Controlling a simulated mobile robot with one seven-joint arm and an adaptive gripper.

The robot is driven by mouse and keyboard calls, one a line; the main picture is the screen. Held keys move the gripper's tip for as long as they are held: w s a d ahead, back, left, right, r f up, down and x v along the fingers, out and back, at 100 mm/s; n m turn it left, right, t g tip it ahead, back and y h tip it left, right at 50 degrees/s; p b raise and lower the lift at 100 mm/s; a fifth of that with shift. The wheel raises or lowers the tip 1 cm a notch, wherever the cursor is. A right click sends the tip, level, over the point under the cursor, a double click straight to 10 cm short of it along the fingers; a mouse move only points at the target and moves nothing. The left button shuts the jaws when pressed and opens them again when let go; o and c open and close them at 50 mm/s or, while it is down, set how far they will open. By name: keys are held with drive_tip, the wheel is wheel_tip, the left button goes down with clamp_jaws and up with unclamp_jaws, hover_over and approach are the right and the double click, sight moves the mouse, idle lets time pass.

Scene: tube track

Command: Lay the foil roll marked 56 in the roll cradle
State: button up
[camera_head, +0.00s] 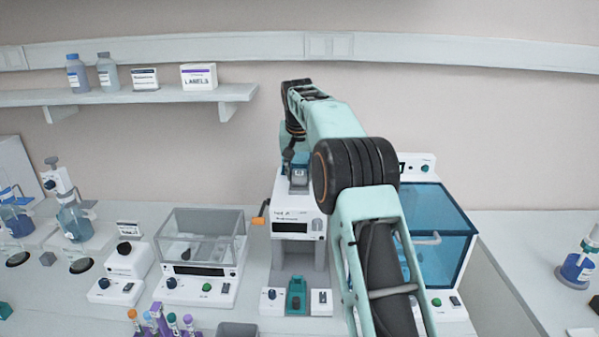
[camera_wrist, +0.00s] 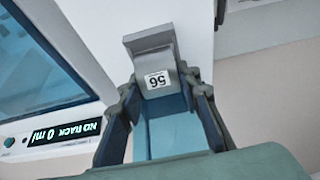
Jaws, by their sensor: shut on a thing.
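In the wrist view, a grey piece with a white label reading 56, upside down (camera_wrist: 157,80), sits between the fingertips of my gripper (camera_wrist: 163,88). I take it for the foil roll, though its round shape does not show. In the head view, my gripper (camera_head: 297,158) points down over the top of a white machine with an orange handle (camera_head: 297,222). A small blue-grey block (camera_head: 299,180) shows just under the fingers; whether it is held or resting on the machine, I cannot tell. I cannot clearly pick out the roll cradle.
A clear-lidded box (camera_head: 201,238) stands left of the machine, and a blue-windowed cabinet (camera_head: 436,225) close on its right. A wall shelf (camera_head: 130,97) with bottles and boxes is at upper left. Colored-cap tubes (camera_head: 160,318) stand in front. The bench right of the cabinet is clearer.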

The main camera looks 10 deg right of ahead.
drive_tip(key=o, duration=1.3)
drive_tip(key=v, duration=1.2)
